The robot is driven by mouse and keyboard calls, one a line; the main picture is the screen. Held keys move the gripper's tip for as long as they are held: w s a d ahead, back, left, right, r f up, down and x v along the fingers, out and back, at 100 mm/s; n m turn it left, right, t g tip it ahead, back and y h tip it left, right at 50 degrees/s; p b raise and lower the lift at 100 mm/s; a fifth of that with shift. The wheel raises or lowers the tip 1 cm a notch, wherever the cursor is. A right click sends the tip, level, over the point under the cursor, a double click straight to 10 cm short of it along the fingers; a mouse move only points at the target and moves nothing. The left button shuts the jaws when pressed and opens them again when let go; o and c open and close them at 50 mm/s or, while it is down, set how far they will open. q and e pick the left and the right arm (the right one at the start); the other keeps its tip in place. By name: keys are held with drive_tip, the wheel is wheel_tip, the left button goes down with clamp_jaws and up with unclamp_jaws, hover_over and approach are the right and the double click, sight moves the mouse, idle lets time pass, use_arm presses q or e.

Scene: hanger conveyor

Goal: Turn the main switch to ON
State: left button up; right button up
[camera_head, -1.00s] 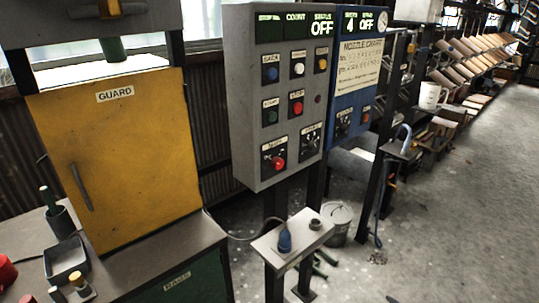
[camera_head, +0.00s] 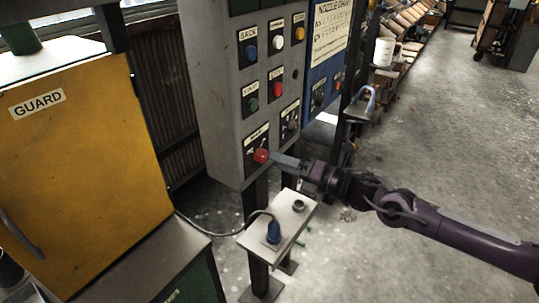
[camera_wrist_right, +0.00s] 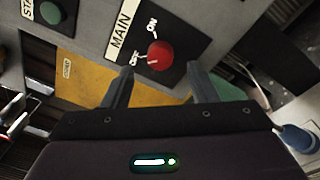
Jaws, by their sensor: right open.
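The main switch is a red round knob (camera_head: 261,156) on a black plate low on the grey control box (camera_head: 215,110). In the right wrist view the red knob (camera_wrist_right: 160,54) sits beside the label MAIN, with ON above it and OFF at its lower left. A pale mark on the knob's edge lies toward the OFF side. My right gripper (camera_head: 276,158) is just right of the knob in the head view. In the wrist view my right gripper (camera_wrist_right: 160,84) is open, its two fingers apart below the knob, with nothing between them. My left gripper is out of view.
A yellow guard door (camera_head: 85,170) stands at the left. A small shelf (camera_head: 290,233) with a blue plug (camera_head: 273,232) is below the box. A blue panel (camera_head: 325,60) is right of the box. The floor at right is open.

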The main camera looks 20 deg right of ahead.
sight(265, 157)
drive_tip(key=x, duration=0.4)
drive_tip(key=shift+p, duration=0.4)
drive_tip(key=c, duration=1)
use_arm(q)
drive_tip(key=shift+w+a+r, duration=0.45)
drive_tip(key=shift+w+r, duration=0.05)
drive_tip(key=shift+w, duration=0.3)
use_arm(e)
drive_tip(key=shift+o, duration=0.2)
